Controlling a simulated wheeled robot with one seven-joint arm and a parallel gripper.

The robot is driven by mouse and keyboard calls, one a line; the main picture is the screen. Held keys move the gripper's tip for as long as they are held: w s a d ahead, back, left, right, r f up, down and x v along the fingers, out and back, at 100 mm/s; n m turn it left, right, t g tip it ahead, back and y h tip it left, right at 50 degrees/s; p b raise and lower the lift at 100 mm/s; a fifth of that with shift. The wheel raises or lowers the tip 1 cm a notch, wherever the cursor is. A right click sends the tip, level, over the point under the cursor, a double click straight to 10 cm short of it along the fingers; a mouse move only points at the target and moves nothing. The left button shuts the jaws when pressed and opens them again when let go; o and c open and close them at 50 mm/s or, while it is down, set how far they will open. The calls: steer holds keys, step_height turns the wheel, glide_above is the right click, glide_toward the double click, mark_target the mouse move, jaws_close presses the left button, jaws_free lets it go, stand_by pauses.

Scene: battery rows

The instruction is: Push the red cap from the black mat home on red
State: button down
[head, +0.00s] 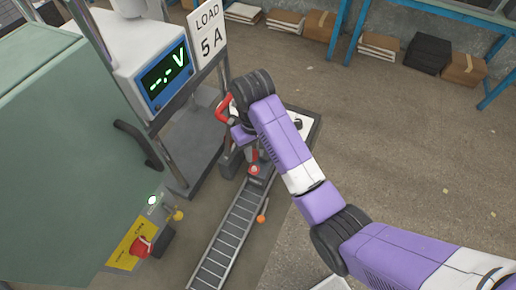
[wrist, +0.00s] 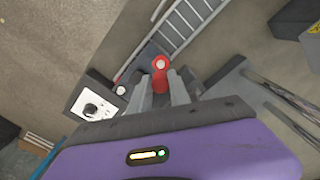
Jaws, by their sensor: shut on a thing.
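The red cap (wrist: 159,82) shows in the wrist view between the two fingertips of my gripper (wrist: 160,88). My gripper is shut on it. A pale round spot shows at its far end. In the head view, the red piece (head: 254,170) sits below my gripper (head: 252,156), close to the upper end of the grey ladder-like rack. I cannot tell whether it touches a post below it. My wrist and fingers hide part of that spot. I cannot make out the black mat for certain.
The ladder-like rack (head: 228,238) runs toward the front, with an orange piece (head: 261,218) beside it. A voltmeter (head: 160,75) reads dashes, beside a LOAD 5 A sign (head: 208,32). A yellow panel with a red switch (head: 141,246) stands left. Open floor lies right.

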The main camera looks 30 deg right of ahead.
steer(key=shift+n, duration=0.5)
steer(key=shift+f, duration=0.2)
glide_above(255, 168)
steer(key=shift+a+f, duration=0.1)
steer(key=shift+f, duration=1.95)
steer(key=shift+f, duration=1.45)
stand_by(1.2)
steer(key=c, duration=1.1)
jaws_free()
steer(key=shift+c, duration=0.2)
steer(key=shift+o, duration=0.2)
steer(key=o, duration=0.4)
steer(key=shift+o, duration=0.2)
